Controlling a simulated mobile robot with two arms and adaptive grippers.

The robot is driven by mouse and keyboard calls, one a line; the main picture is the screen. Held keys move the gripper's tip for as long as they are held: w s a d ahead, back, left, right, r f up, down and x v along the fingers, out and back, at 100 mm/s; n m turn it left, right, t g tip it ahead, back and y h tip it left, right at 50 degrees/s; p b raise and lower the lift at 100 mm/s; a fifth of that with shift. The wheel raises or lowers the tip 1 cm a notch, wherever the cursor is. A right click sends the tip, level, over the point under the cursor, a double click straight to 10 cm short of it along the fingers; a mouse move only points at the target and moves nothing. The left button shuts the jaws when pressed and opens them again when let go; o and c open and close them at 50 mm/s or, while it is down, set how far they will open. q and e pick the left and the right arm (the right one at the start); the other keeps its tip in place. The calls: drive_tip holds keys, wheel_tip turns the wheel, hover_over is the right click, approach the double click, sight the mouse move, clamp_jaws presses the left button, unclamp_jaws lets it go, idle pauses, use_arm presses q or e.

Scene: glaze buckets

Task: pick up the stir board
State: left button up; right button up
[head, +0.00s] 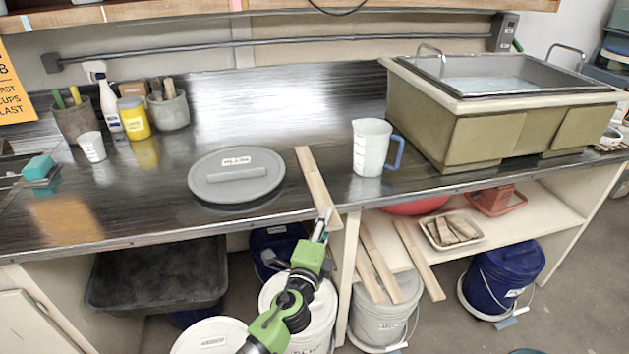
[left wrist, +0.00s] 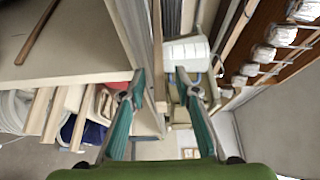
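A long, narrow light-wood board, the stir board (head: 313,180), lies on the dark counter between the grey lid and the white jug. Its near end sticks out past the counter's front edge. My left gripper (head: 322,226) is at that near end, coming up from below and in front. In the left wrist view, its teal fingers (left wrist: 160,76) are spread apart, with the board (left wrist: 158,45) showing in the gap between them. I cannot tell whether either finger touches it. My right gripper is in neither view.
A grey lid (head: 235,187) lies left of the board and a white jug (head: 371,148) stands right of it. Similar boards (head: 420,260) lean below the counter by a lidded bucket (head: 380,315). The counter's front edge (head: 260,221) is close to my gripper.

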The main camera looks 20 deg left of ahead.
sight(333, 203)
use_arm(q)
drive_tip(key=w, duration=0.4)
drive_tip(key=shift+s, duration=0.15)
clamp_jaws()
drive_tip(key=shift+r, duration=0.15)
